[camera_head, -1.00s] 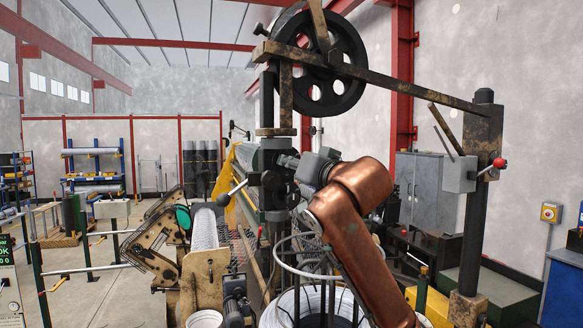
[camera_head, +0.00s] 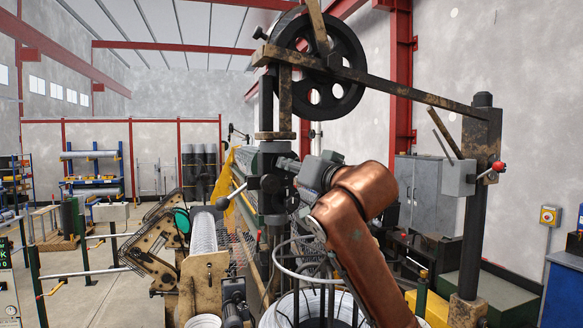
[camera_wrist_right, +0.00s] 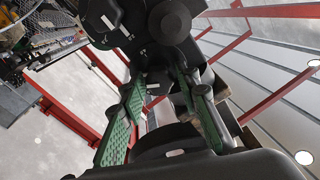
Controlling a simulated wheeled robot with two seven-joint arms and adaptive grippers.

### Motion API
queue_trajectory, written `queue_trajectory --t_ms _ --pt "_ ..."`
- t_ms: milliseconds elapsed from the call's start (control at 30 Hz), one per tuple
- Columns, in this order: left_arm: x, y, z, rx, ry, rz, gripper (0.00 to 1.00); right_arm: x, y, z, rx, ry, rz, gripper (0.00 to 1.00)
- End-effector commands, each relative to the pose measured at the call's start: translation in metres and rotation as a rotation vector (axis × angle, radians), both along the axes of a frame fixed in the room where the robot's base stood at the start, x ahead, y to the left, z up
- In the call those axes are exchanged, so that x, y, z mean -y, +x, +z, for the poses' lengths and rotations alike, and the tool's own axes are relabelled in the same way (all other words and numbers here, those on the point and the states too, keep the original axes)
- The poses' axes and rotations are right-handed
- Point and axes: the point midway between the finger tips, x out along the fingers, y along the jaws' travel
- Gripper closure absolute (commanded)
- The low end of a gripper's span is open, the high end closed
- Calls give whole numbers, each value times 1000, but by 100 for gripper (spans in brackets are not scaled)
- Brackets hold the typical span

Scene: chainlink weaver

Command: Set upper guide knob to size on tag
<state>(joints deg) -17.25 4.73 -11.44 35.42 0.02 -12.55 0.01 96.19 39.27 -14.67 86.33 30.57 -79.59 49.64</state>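My right arm, copper coloured, comes in from the lower right in the head view. Its grey gripper (camera_head: 290,164) points left at the dark head of the machine's upright post (camera_head: 272,190). A lever with a black ball (camera_head: 222,203) sticks out left of this head. In the right wrist view, my gripper's green-padded fingers (camera_wrist_right: 160,88) are apart, with a black rounded machine part (camera_wrist_right: 170,22) just beyond their tips. I cannot tell whether they touch it. The knob's setting cannot be read, and I cannot make out a size tag. My left gripper is in neither view.
A large black wheel (camera_head: 318,65) and a long rusty bar (camera_head: 410,88) hang above my arm. A wire coil (camera_head: 315,308) stands below it. A mesh roll (camera_head: 203,232) lies left of the post. A grey cabinet (camera_head: 420,190) stands behind on the right.

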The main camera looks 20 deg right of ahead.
Motion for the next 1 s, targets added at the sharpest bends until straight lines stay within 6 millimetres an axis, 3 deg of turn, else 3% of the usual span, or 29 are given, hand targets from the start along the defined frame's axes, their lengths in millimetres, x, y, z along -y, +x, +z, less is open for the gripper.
queue_trajectory --t_ms 300,500,700,1000 --pt "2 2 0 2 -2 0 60 12 -64 -2 5 0 0 70" --pt "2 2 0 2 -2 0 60 18 -95 -3 6 0 -1 70" --pt "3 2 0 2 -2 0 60 20 -108 -4 4 1 0 70" --pt "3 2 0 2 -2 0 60 21 -108 -4 4 1 -1 70"
